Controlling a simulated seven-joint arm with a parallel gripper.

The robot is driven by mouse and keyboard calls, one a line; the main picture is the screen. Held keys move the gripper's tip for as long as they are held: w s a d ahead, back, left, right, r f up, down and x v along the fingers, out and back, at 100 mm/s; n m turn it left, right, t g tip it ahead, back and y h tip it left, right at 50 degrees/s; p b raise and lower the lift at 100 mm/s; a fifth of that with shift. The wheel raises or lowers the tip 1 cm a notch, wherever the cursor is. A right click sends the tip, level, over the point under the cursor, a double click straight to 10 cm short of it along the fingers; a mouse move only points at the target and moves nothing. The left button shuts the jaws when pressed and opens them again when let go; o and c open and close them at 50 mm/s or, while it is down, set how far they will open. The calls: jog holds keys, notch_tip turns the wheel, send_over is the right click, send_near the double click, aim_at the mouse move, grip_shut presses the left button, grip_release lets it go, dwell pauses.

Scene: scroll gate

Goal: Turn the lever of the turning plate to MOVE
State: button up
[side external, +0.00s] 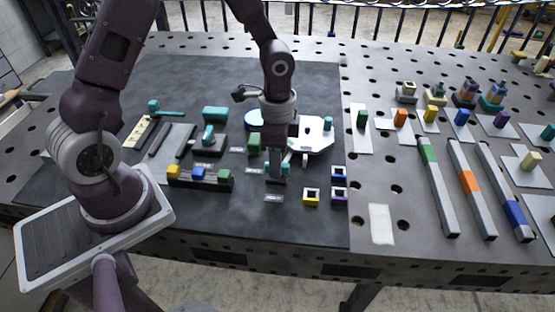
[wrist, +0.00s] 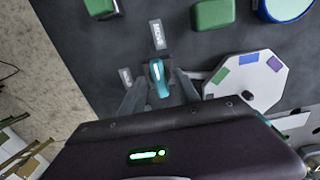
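The teal lever (wrist: 160,80) shows below my gripper in the wrist view. Its rounded end points up the picture, close to a small white label (wrist: 157,33) that reads MOVE. A second white label (wrist: 125,77) lies left of the lever; I cannot read it. The white octagonal turning plate (wrist: 262,78) with coloured patches is to the right, and also shows in the side view (side external: 318,137). My gripper (wrist: 159,88) has one finger on each side of the lever, with gaps visible, so it looks open. In the side view, my gripper (side external: 278,163) is low over the lever and partly hides it.
Green blocks (wrist: 212,14) and a blue round piece (wrist: 285,8) lie beyond the lever. A dark rack with coloured blocks (side external: 198,175) stands to the left in the side view. Small square rings (side external: 311,197) lie to the right. The mat's front strip is mostly clear.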

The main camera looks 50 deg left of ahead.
notch_tip(320, 180, up, 7)
jog(key=shift+f, duration=0.1)
jog(key=s+r+n+t, duration=0.5)
jog(key=s+r+n, duration=0.4)
jog(key=s+r, duration=0.7)
jog(key=shift+s+t, duration=0.3)
jog(key=shift+s, duration=0.4)
jog(key=shift+a+r, duration=0.1)
